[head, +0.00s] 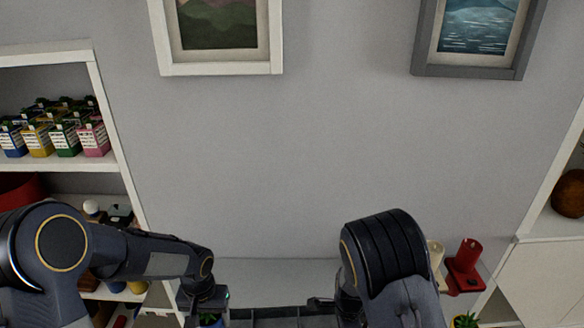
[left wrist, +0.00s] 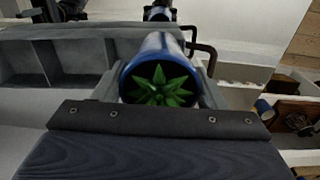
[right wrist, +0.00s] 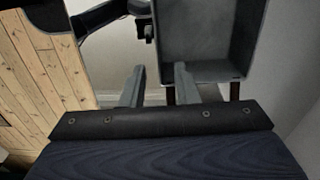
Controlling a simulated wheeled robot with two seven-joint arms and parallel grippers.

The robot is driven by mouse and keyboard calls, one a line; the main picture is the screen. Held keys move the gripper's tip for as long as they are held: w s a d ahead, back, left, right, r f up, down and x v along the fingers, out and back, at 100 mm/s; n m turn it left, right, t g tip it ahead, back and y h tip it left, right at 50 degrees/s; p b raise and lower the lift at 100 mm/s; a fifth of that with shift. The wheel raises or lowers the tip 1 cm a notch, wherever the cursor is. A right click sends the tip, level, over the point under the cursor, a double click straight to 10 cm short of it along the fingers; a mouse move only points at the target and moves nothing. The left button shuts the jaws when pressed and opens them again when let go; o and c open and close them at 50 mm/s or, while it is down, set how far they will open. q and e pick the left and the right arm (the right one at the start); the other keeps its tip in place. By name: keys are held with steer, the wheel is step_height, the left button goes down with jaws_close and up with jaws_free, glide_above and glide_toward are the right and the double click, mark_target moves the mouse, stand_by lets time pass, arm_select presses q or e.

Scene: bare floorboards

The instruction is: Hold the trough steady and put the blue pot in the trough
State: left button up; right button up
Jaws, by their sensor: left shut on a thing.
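The blue pot (left wrist: 157,45) with a spiky green plant is held between the fingers of my left gripper (left wrist: 163,92). In the head view the pot (head: 210,320) is partly cut off at the bottom edge, left of the trough. The grey trough (head: 265,312) shows low in the head view as a row of compartments. In the left wrist view the trough (left wrist: 75,42) is left of the pot. My right gripper (right wrist: 160,78) is open at the trough (right wrist: 208,78), its fingers apart near one side wall; I cannot tell if they touch it.
A white shelf (head: 60,165) with several coloured cartons stands at the left. At the right are a red item (head: 465,265), a pale cup (head: 436,255) and a small potted plant (head: 466,321). Framed pictures hang on the grey wall. Floorboards (right wrist: 45,75) show in the right wrist view.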

arm_select(q)
steer(key=shift+f+b, duration=0.25)
steer(key=shift+b, duration=0.05)
arm_select(e)
steer(key=shift+f, duration=2.4)
jaws_close()
arm_select(q)
steer(key=w+d+r, duration=0.2)
steer(key=w+d, duration=0.1)
steer(key=w, duration=0.1)
steer(key=shift+n, duration=0.4)
steer(key=f, duration=0.9)
steer(key=shift+w+a, duration=0.1)
steer(key=shift+a, duration=0.15)
